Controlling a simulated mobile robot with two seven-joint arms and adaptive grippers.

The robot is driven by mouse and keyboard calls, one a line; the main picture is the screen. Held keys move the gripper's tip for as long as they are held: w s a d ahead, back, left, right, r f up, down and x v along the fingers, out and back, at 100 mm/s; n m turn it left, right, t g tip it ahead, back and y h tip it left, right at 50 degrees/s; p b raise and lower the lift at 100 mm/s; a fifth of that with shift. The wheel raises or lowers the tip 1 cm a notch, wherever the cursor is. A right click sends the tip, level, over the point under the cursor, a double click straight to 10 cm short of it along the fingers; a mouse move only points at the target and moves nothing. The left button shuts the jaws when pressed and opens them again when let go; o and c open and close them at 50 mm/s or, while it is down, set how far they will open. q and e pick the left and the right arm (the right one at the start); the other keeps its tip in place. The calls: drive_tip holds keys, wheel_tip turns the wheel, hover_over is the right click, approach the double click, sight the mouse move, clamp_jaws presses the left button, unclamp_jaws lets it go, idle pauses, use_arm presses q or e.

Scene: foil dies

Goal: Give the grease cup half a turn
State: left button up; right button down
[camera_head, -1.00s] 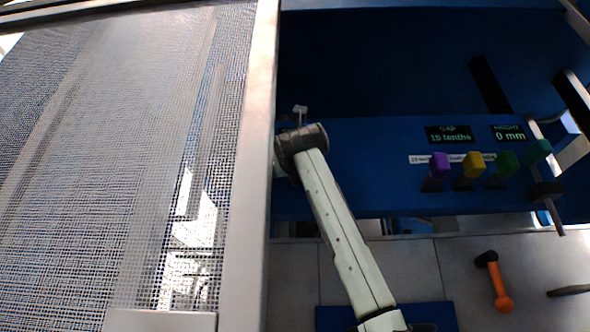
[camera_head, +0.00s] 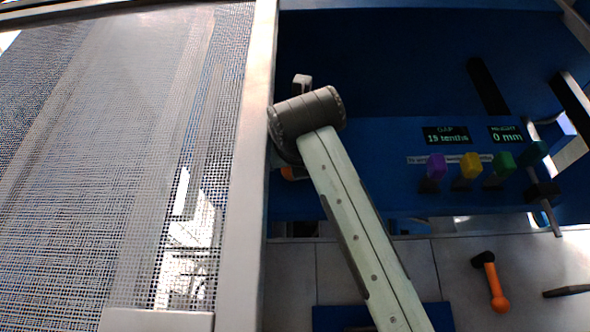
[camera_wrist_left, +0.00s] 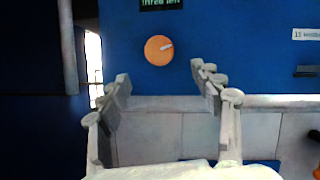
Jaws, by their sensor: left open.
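The grease cup, a round orange cap with a white pointer mark, is on the blue front panel in the left wrist view (camera_wrist_left: 156,51). The pointer points right and slightly up. In the head view only an orange sliver (camera_head: 290,173) shows at the edge of my arm. My left gripper (camera_wrist_left: 163,84) is open and empty, its two fingers spread wide below the cup in the wrist view, apart from it. In the head view my arm hides the gripper. My right gripper is not in view.
A dark display (camera_wrist_left: 162,4) above the cup reads "three left". Purple (camera_head: 436,167), yellow (camera_head: 471,166) and green (camera_head: 503,163) knobs sit right on the panel under the gap display (camera_head: 447,135). A mesh guard (camera_head: 100,170) fills the left. An orange-handled tool (camera_head: 496,285) lies on the floor.

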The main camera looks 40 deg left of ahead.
use_arm(q)
drive_tip(key=w+a+r+n+g+p, duration=0.1)
drive_tip(key=w+a+n+p, duration=0.1)
drive_tip(key=n, duration=0.1)
drive_tip(key=w+a+r+n+g+y+p, duration=0.1)
drive_tip(key=w+a+r+n+g+p, duration=0.1)
drive_tip(key=w+n, duration=0.1)
drive_tip(key=w+a+r+n+g+y+p, duration=0.1)
drive_tip(key=w+n+p, duration=0.1)
drive_tip(key=w+n, duration=0.1)
drive_tip(key=shift+w+a+r+n+g+p, duration=0.1)
drive_tip(key=shift+a+r+n+g+p, duration=0.25)
drive_tip(key=shift+n, duration=0.25)
drive_tip(key=shift+w+a, duration=0.25)
drive_tip(key=shift+a, duration=0.1)
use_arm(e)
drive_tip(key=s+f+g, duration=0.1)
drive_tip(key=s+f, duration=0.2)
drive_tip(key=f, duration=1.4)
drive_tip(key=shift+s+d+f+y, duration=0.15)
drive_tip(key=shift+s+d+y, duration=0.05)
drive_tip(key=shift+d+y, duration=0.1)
use_arm(q)
drive_tip(key=shift+f+y, duration=0.1)
drive_tip(key=shift+y, duration=0.2)
drive_tip(key=c, duration=1.2)
